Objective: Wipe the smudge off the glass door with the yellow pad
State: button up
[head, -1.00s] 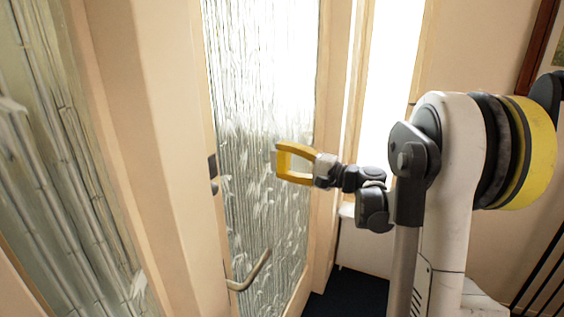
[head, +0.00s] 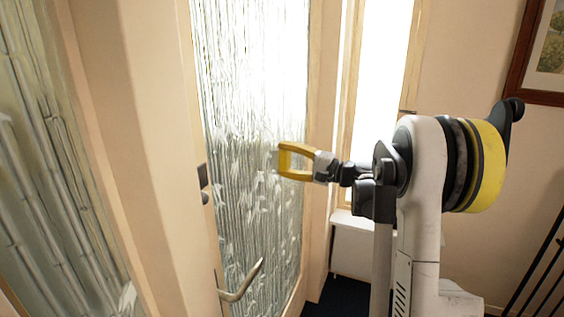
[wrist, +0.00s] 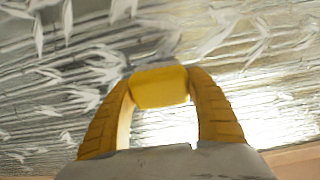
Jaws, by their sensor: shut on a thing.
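The glass door (head: 250,90) has a textured pane with a leaf and stalk pattern. It also fills the back of the wrist view (wrist: 60,60). My gripper (head: 280,160), with yellow fingers, is in front of the right part of the pane at mid-height. In the wrist view my gripper (wrist: 160,88) is shut on the yellow pad (wrist: 160,87), a small block between the fingertips. The pad faces the glass; I cannot tell whether it touches. A dull blurred patch shows on the glass just beyond the pad; I cannot tell if it is the smudge or a reflection.
A metal door handle (head: 241,282) sticks out at the lower left of the pane. A pale wooden post (head: 135,140) stands to the left, with another glass panel (head: 40,170) beyond it. A bright window (head: 380,90) and a framed picture (head: 540,60) are at right.

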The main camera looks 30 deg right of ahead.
aim_at(265, 167)
jog(key=shift+w+d, duration=0.55)
jog(key=shift+d, duration=0.2)
jog(key=shift+w+d, duration=0.5)
jog(key=shift+d, duration=0.2)
jog(key=shift+s+a+b, duration=0.1)
jog(key=shift+s+a, duration=1.05)
jog(key=shift+a, duration=0.35)
jog(key=shift+s+a+b, duration=0.1)
jog(key=shift+s+a, duration=1)
jog(key=shift+a, duration=0.35)
jog(key=shift+s+a+b, duration=0.1)
jog(key=shift+s+a, duration=1.05)
jog(key=shift+a, duration=0.35)
jog(key=shift+s+d, duration=0.3)
jog(key=shift+d, duration=0.1)
jog(key=shift+d+v, duration=0.25)
jog(key=shift+v, duration=2.25)
jog(key=shift+w, duration=0.15)
jog(key=v, duration=0.3)
jog(key=shift+w+d, duration=0.15)
jog(key=shift+d, duration=0.05)
